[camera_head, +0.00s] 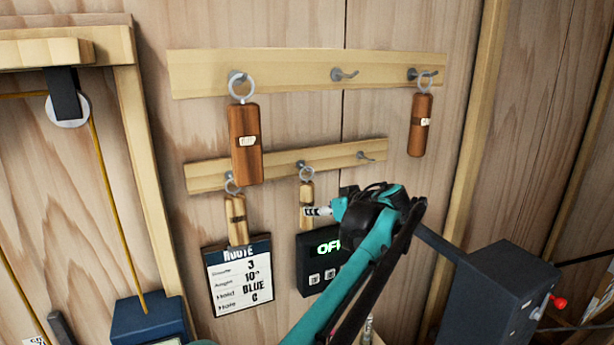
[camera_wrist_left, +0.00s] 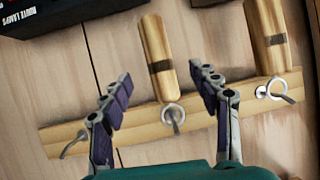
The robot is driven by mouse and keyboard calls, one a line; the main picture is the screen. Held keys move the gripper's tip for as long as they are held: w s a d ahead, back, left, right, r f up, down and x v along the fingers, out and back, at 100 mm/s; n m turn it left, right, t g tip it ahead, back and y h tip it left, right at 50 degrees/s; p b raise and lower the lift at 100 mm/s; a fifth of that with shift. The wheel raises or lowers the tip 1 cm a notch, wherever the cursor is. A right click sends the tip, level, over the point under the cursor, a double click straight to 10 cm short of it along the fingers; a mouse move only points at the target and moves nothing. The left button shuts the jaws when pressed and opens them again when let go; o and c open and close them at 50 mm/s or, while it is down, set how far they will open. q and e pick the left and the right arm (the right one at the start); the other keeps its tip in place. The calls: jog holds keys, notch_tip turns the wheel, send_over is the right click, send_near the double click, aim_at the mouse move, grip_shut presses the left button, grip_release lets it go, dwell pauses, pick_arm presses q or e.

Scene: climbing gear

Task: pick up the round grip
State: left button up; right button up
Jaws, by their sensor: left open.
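A pale wooden grip (camera_head: 307,192) with a dark band hangs by a metal ring from the middle hook of the lower rail. In the left wrist view this grip (camera_wrist_left: 160,60) looks rounded and lies between the two fingers, touching neither. My left gripper (camera_head: 318,211) is open beside it in the head view, partly covering its lower part. In the wrist view the left gripper (camera_wrist_left: 163,88) shows both fingers apart with nothing held. A second pale banded grip (camera_head: 236,218) hangs to the left on the same rail. My right gripper is not in view.
Two brown grips, a large one (camera_head: 246,145) and a smaller one (camera_head: 421,125), hang from the upper rail (camera_head: 290,68). A route card (camera_head: 238,280) and a dark display box (camera_head: 312,265) sit below the lower rail (camera_head: 270,168). A dark box (camera_head: 495,295) stands at right.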

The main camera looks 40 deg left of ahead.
aim_at(311, 190)
pick_arm(q)
jog(key=shift+n+y, duration=0.3)
jog(key=shift+n, duration=0.2)
jog(key=r, duration=0.1)
jog(key=w+r+p, duration=0.1)
jog(key=a+r, duration=0.1)
jog(key=r, duration=0.1)
jog(key=shift+w, duration=0.15)
jog(key=x, duration=0.3)
jog(key=shift+a+r+p, duration=0.15)
jog(key=shift+r+p, duration=0.1)
jog(key=shift+p, duration=0.15)
jog(key=shift+w+a+f+p, duration=0.15)
jog(key=shift+a+f+p, duration=0.15)
jog(key=shift+a, duration=0.35)
jog(key=p+x, duration=0.1)
jog(key=x, duration=0.2)
jog(key=shift+a+f, duration=0.1)
jog(key=shift+a, duration=0.15)
jog(key=shift+a+f, duration=0.15)
jog(key=shift+f, duration=0.05)
jog(key=shift+r, duration=0.1)
jog(key=c, duration=1.2)
jog(key=shift+c, duration=0.8)
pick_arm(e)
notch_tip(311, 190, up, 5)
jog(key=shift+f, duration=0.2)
